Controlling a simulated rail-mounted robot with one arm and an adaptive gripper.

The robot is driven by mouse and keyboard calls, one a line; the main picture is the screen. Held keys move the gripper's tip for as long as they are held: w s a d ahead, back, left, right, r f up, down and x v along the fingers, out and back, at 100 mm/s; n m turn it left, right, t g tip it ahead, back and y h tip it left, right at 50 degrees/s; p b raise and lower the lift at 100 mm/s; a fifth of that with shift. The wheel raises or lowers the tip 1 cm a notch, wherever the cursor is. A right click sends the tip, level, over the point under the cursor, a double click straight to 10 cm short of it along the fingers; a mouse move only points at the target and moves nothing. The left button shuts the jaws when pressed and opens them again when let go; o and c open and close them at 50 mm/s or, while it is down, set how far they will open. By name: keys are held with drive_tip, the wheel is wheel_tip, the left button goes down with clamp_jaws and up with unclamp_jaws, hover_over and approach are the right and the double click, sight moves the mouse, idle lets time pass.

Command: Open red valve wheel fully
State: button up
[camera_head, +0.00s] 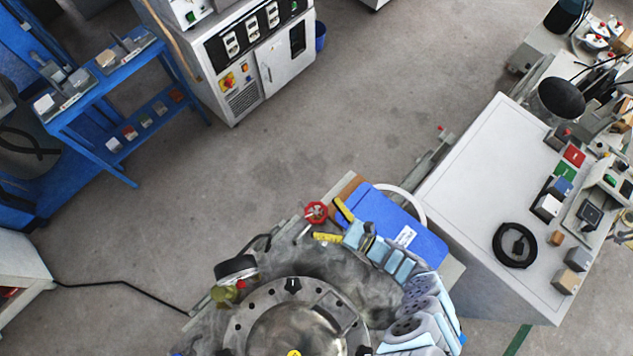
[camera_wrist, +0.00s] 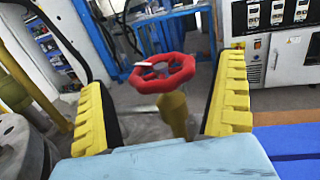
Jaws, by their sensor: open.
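The red valve wheel (camera_wrist: 183,77) stands upright on a brass-yellow stem (camera_wrist: 177,112) in the middle of the wrist view. It also shows in the head view (camera_head: 316,212) at the far edge of the grey machinery. My gripper (camera_wrist: 166,88) is open, with one yellow ridged finger on each side of the wheel. In the wrist view there is a visible gap between each finger and the rim, and the wheel appears beyond the fingertips. In the head view my gripper (camera_head: 328,219) points left toward the wheel. The valve body below is partly hidden by my gripper's pale blue part.
A blue panel (camera_head: 415,247) lies beside my gripper on the right. A white-topped bench (camera_head: 470,180) with several boxes stands at right. A white control cabinet (camera_head: 262,75) and a blue workbench (camera_head: 80,110) stand farther back. The floor between them is clear.

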sight(317, 212)
drive_tip(key=shift+x, duration=1.5)
drive_tip(key=c, duration=1.1)
